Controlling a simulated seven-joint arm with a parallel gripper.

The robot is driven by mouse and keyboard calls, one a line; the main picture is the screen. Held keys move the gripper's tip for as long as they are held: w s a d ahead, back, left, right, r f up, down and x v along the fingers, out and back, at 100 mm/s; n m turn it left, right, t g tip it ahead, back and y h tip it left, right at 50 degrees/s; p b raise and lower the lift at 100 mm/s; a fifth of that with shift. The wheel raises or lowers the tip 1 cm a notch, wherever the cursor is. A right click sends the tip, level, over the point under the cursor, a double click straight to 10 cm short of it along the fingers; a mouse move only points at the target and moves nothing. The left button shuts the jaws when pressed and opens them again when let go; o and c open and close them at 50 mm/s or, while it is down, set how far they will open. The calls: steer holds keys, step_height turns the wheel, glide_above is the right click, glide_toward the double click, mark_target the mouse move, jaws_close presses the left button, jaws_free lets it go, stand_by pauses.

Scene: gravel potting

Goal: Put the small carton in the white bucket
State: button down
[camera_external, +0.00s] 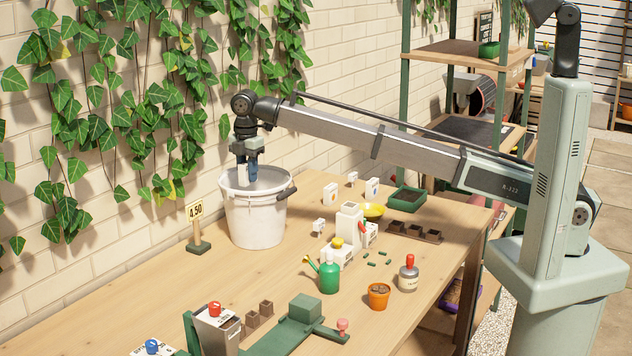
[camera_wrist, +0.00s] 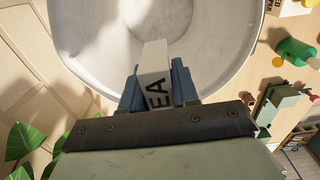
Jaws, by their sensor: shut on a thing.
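The white bucket (camera_external: 257,222) stands upright on the table near the brick wall, with a dark handle grip at its right rim. My gripper (camera_external: 247,176) points down at the bucket's open top, its fingertips around rim height. In the wrist view, my gripper's blue fingers (camera_wrist: 157,84) are shut on a small white carton (camera_wrist: 155,60) with dark letters "EA" on its side. The bucket's pale inside (camera_wrist: 95,30) lies beyond the carton in that view. In the external view the carton is hard to make out between the fingers.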

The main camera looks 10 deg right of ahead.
step_height(320, 180, down, 18)
steer(key=shift+f, duration=0.2)
stand_by(0.6)
steer(key=shift+f, duration=0.15)
steer(key=c, duration=0.8)
jaws_free()
steer(key=shift+c, duration=0.2)
step_height(320, 180, up, 12)
